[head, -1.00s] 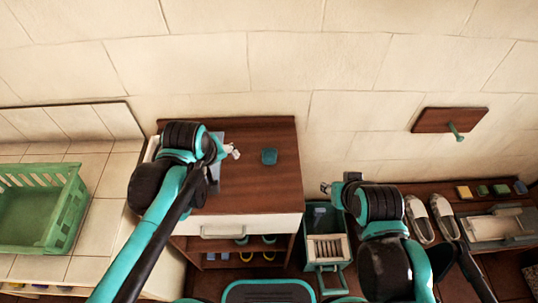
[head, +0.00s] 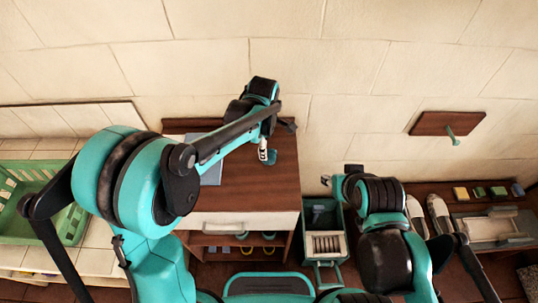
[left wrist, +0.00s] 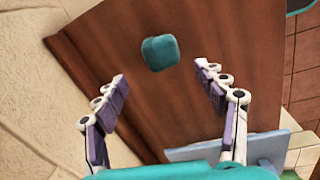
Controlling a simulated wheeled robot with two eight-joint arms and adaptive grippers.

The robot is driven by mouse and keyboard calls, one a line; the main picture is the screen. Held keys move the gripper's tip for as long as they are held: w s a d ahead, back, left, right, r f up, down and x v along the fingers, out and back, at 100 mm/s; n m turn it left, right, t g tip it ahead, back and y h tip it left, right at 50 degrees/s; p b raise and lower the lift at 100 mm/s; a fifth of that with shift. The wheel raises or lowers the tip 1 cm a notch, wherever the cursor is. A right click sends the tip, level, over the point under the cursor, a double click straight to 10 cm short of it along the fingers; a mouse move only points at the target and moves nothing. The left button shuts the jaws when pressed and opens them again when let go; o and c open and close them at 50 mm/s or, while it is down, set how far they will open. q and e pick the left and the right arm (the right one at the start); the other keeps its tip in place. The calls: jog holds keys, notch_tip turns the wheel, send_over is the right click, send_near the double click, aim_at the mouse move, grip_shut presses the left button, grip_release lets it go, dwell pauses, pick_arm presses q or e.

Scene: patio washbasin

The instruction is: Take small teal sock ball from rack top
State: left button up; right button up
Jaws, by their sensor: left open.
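The small teal sock ball (head: 271,158) sits on the brown wooden rack top (head: 245,192), right of its middle. In the left wrist view the sock ball (left wrist: 160,53) lies just beyond and between the open fingertips. My left gripper (head: 264,151) is over the rack top, right beside the ball in the head view. In the left wrist view my left gripper (left wrist: 163,76) is open and empty, its purple-padded fingers spread wide. My right gripper (head: 326,181) is off to the right, near the green bin; its fingers are too small to read.
A grey-blue flat item (head: 211,172) lies on the rack top's left part. A green basket (head: 72,222) stands on the tiled counter at left. A green bin (head: 322,216) is right of the rack. Shoes (head: 416,216) and small blocks (head: 479,192) lie on the right shelf.

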aim_at(269, 156)
pick_arm(q)
jog(key=f+b, duration=0.1)
jog(key=f, duration=0.2)
jog(key=f+b, duration=0.1)
jog(key=f, duration=0.2)
jog(key=shift+w+d+f, duration=0.15)
jog(key=shift+w+f, duration=0.05)
jog(key=shift+f, duration=0.1)
jog(key=shift+w+f, duration=0.1)
jog(key=shift+f, duration=0.3)
jog(key=shift+r, duration=0.1)
jog(key=shift+c, duration=1.2)
jog(key=c, duration=0.9)
